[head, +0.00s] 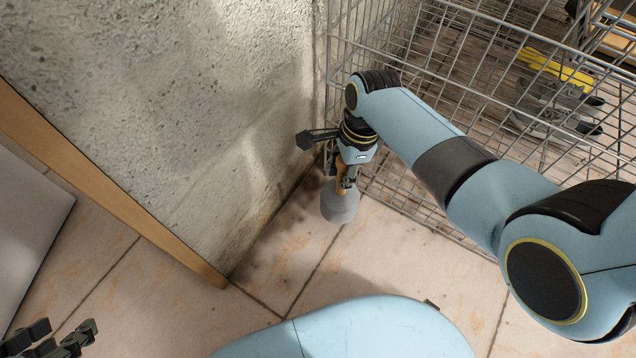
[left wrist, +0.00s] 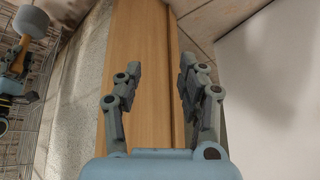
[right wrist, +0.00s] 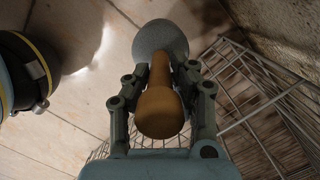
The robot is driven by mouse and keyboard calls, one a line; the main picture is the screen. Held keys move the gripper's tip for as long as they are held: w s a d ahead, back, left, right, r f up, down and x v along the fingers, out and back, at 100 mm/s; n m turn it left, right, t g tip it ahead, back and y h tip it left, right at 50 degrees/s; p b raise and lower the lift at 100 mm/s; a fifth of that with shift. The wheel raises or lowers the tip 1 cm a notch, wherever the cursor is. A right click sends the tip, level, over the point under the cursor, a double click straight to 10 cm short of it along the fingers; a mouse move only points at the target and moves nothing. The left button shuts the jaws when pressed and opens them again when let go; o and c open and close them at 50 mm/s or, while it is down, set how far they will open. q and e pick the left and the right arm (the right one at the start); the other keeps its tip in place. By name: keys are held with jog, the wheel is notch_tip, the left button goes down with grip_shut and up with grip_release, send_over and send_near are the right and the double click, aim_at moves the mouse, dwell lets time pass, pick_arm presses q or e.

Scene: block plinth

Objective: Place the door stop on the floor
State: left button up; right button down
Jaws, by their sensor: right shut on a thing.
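The door stop (head: 340,203) has a rounded grey end and an orange-brown wooden handle. My right gripper (head: 345,178) is shut on the handle, beside the concrete wall and the wire cage. In the right wrist view the wooden handle (right wrist: 160,108) sits between the fingers, with the grey end beyond them, over the floor. The grey end points down toward the tiled floor (head: 375,250); I cannot tell whether it touches. My left gripper (head: 62,345) is at the lower left; in the left wrist view its fingers (left wrist: 155,88) are apart with nothing between them.
A concrete wall (head: 220,110) with a wooden edge strip (head: 110,185) stands at the left. A wire cage (head: 440,100) holding yellow and grey items (head: 555,90) stands behind my right arm. A pale panel (head: 25,225) is at the far left. Tiles in front of the wall are clear.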

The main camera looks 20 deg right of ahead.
jog(key=w+a+f+b, duration=0.2)
jog(key=w+a+b, duration=0.1)
jog(key=shift+w+f, duration=0.1)
jog(key=shift+f, duration=0.3)
pick_arm(q)
notch_tip(320, 180, down, 4)
jog(key=s+t, duration=0.1)
jog(key=t, duration=0.3)
jog(key=w+d+r+m+t+h+b, duration=0.1)
jog(key=w+r+t, duration=0.4)
jog(key=r, duration=0.5)
jog(key=w+d+r+m+t+h+b, duration=0.1)
jog(key=w+r+t+b, duration=0.2)
jog(key=w+r+t, duration=0.3)
jog(key=shift+d+r+h, duration=0.4)
jog(key=shift+r, duration=1.45)
pick_arm(e)
jog(key=shift+w+a+f, duration=0.15)
jog(key=shift+w+f, duration=0.05)
jog(key=shift+f, duration=0.55)
jog(key=shift+w+a+f, duration=0.1)
jog(key=shift+w+f, duration=0.1)
jog(key=shift+f, duration=0.5)
jog(key=shift+w+a+f, duration=0.15)
jog(key=shift+w+f, duration=0.05)
jog(key=shift+f, duration=0.55)
